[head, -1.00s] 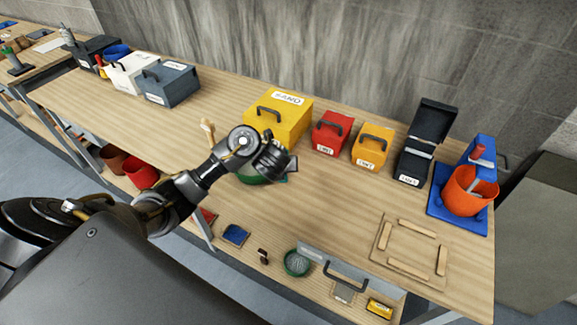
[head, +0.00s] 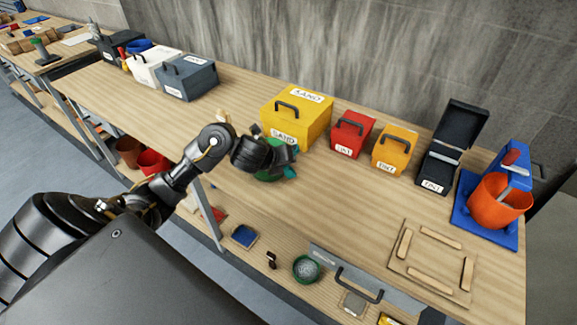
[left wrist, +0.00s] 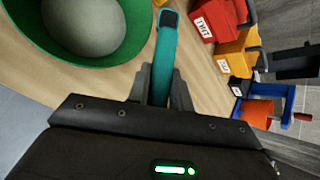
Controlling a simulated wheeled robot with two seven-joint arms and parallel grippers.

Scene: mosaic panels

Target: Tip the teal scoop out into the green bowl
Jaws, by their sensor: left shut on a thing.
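My left gripper (left wrist: 160,85) is shut on the teal handle of the scoop (left wrist: 166,50). In the head view, my left gripper (head: 288,164) is over the right part of the green bowl (head: 266,174) and hides much of it. A bit of the teal scoop (head: 291,173) shows beside the fingers. In the left wrist view, the green bowl (left wrist: 130,38) is at the upper left, left of the handle, with a smooth grey mass (left wrist: 84,24) inside. The scoop's cup is not clearly visible, so its tilt and contents cannot be told. My right gripper is not in view.
A yellow sand box (head: 297,118) stands just behind the bowl. A red box (head: 352,134), an orange box (head: 395,150) and an open black box (head: 450,145) stand to its right. An orange bucket (head: 497,205) is at the far right. The bench (head: 345,205) right of the bowl is clear.

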